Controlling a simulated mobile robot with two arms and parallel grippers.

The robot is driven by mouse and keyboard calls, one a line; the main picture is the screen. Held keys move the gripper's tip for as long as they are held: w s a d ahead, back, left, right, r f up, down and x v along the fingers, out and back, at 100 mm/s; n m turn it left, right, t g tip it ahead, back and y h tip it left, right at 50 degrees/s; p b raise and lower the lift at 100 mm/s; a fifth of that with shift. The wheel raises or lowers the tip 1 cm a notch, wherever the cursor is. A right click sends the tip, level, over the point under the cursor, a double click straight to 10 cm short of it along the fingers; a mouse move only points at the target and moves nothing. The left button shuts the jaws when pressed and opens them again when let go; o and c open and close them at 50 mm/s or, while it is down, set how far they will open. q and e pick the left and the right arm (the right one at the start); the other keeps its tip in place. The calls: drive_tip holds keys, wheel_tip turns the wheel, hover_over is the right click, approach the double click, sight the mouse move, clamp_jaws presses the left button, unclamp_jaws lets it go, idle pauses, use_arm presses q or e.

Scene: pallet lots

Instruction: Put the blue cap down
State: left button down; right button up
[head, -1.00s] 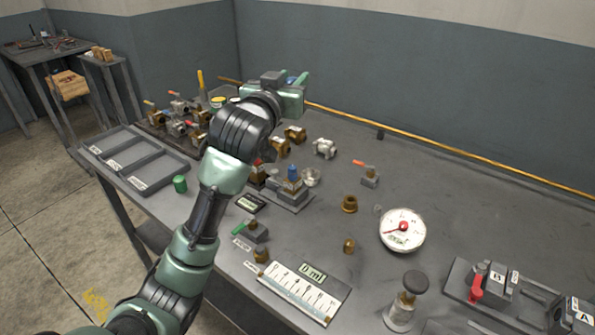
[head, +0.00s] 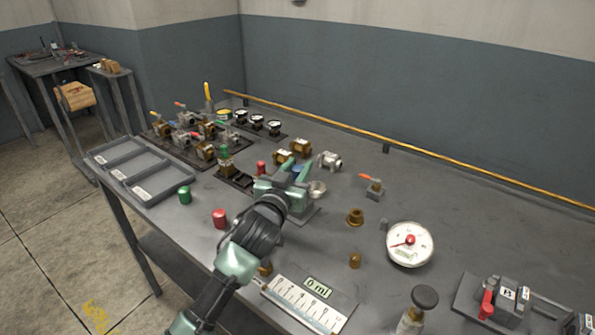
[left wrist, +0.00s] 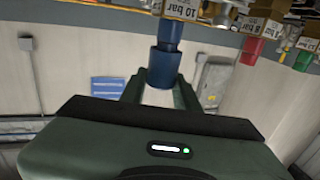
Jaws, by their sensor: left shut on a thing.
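The blue cap (left wrist: 163,66) is a blue stepped cylinder between the fingers of my left gripper (left wrist: 160,92) in the left wrist view. My left gripper (head: 297,174) is shut on it; in the head view only a bit of blue (head: 298,168) shows between the fingers. The gripper is low over the grey stand (head: 303,214) in the middle of the bench and hides most of it. Whether the cap touches the fitting there cannot be told. My right gripper is not in view.
Grey trays (head: 160,187) and racks of valves are at the left. Bench surface is clear behind the gauge.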

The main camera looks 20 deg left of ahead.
use_arm(q)
drive_tip(key=shift+f, duration=0.25)
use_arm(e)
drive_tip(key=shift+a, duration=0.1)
use_arm(q)
drive_tip(key=shift+f, duration=0.55)
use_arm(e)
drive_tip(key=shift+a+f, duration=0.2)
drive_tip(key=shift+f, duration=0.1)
use_arm(q)
drive_tip(key=shift+f+b, duration=0.1)
drive_tip(key=shift+b, duration=0.2)
drive_tip(key=c, duration=1)
unclamp_jaws()
drive_tip(key=shift+c, duration=0.2)
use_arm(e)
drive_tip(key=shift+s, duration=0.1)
